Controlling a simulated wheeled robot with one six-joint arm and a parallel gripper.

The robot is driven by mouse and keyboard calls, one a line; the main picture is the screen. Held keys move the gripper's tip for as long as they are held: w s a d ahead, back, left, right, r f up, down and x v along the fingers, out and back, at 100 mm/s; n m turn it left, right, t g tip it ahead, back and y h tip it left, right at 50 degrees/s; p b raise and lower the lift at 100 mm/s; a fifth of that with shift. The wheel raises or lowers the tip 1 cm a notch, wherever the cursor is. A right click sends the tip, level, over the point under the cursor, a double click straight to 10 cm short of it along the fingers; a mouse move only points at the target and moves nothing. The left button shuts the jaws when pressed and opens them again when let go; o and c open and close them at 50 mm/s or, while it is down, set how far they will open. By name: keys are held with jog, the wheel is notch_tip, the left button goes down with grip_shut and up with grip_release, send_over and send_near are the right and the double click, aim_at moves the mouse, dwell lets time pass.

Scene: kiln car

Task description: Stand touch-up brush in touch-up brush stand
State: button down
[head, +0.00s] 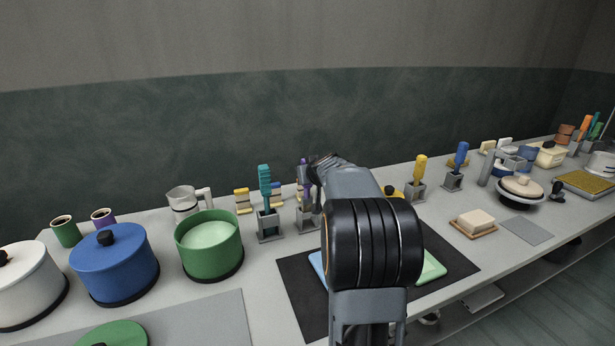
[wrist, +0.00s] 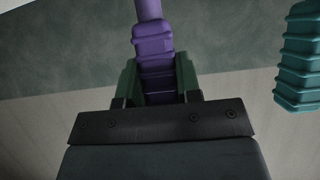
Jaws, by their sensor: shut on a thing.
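A purple touch-up brush (wrist: 153,45) with a ridged grip is held between the two fingers of my gripper (wrist: 157,78) in the wrist view. In the head view the brush (head: 302,172) shows upright beside my gripper (head: 312,185), partly covered by my arm. A grey touch-up brush stand (head: 307,219) is directly below the brush. The brush's lower end appears to be at or in the stand, but I cannot tell whether it rests on its bottom.
A teal brush (head: 265,185) stands in its own grey stand (head: 268,226) close on the left; it also shows in the wrist view (wrist: 300,60). A green pot (head: 209,247) is further left. Yellow (head: 420,168) and blue (head: 461,154) brushes stand to the right. A dark mat (head: 297,290) lies in front.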

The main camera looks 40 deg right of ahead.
aim_at(308, 191)
jog(key=shift+f+b, duration=2.3)
jog(key=shift+b, duration=0.75)
jog(key=shift+f+b, duration=0.65)
jog(key=shift+b, duration=0.05)
dwell(0.4)
jog(key=c, duration=0.7)
grip_release()
jog(key=shift+c, duration=0.2)
jog(key=shift+s, duration=0.1)
jog(key=b+v, duration=0.1)
jog(key=v, duration=0.6)
jog(key=shift+s+r, duration=0.2)
jog(key=shift+s, duration=0.1)
dwell(0.6)
jog(key=shift+a, duration=0.1)
dwell(0.3)
